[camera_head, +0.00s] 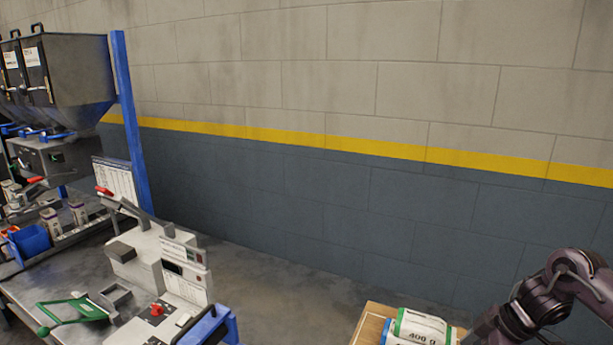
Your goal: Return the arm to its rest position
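My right arm (560,290), dark and jointed, shows at the lower right corner, bent at an elbow-like joint. No gripper fingers of it show; its lower end runs out of the frame. My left arm and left gripper are not in view. Just left of my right arm, white sacks, one with a green edge (423,325) and a "400 g" print, lie on a wooden surface (368,325). A blue-edged sack shows partly in front. The picture's bottom edge cuts them off.
A grey bench on the left carries a sealing machine (160,262) with a lever, and a green-handled tool (75,312). Hoppers (65,75) on a blue post (127,120) stand at the back left, with a blue bin (32,240) below. A block wall closes the back.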

